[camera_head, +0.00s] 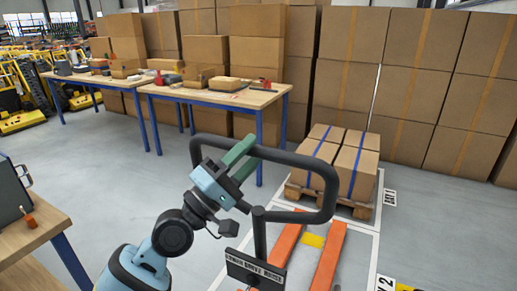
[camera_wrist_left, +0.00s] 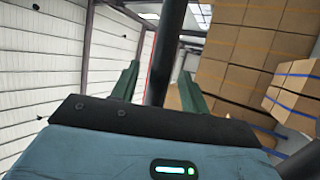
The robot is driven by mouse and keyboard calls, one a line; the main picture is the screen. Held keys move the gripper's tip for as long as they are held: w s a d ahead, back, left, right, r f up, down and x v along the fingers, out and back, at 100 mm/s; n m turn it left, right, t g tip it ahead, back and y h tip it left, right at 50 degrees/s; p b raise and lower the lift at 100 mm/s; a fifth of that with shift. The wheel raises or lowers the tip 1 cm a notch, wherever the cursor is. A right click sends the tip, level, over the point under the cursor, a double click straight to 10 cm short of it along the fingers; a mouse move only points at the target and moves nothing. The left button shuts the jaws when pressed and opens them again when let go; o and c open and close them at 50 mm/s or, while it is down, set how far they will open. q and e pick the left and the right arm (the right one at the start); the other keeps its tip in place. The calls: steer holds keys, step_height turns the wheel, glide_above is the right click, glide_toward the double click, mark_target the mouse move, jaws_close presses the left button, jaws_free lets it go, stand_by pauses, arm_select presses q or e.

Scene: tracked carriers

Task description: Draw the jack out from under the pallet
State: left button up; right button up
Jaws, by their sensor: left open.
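The pallet jack has a black loop handle (camera_head: 325,205) on a post and two orange forks (camera_head: 327,262) on the floor, pointing toward the pallet. The wooden pallet (camera_head: 328,201) carries brown cartons (camera_head: 357,172) with blue straps. The fork tips are close to the pallet's near edge; I cannot tell whether they reach under it. My left gripper (camera_head: 246,156) is open at the far left part of the handle loop. In the left wrist view, a dark handle bar (camera_wrist_left: 165,50) runs between the two green fingers of the gripper (camera_wrist_left: 158,82). My right gripper is out of view.
Two wooden workbenches (camera_head: 216,97) with blue legs stand behind, left of the pallet. Tall carton stacks (camera_head: 395,90) line the back. A bench corner (camera_head: 40,225) is at the near left. White floor lines mark bays, and grey floor (camera_head: 440,215) lies clear on the right.

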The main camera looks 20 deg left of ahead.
arm_select(q)
steer(key=b+v, duration=0.1)
steer(key=v, duration=0.4)
stand_by(0.4)
